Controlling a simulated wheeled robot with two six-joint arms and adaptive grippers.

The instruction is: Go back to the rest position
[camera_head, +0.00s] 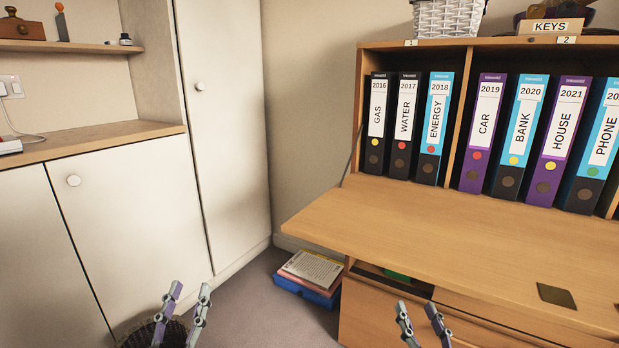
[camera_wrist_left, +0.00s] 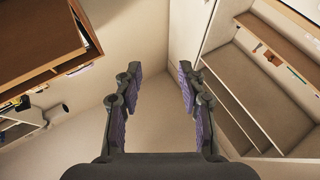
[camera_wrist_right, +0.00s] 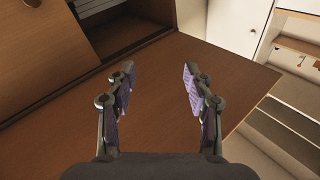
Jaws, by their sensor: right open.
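My left gripper (camera_head: 182,314) is at the bottom of the head view, left of centre, in front of the white cupboards. Its fingers are apart with nothing between them, as the left wrist view (camera_wrist_left: 158,95) also shows. My right gripper (camera_head: 422,322) is at the bottom of the head view, right of centre, in front of the bureau's lower front. Its fingers are apart and empty in the right wrist view (camera_wrist_right: 158,88), with a brown wooden surface behind them.
The bureau's fold-down flap (camera_head: 450,225) is open and juts out above my right gripper. Several ring binders (camera_head: 486,130) stand in its compartments. Papers on a blue tray (camera_head: 308,275) lie on the floor between cupboard and bureau. A dark basket (camera_head: 140,335) is beside my left gripper.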

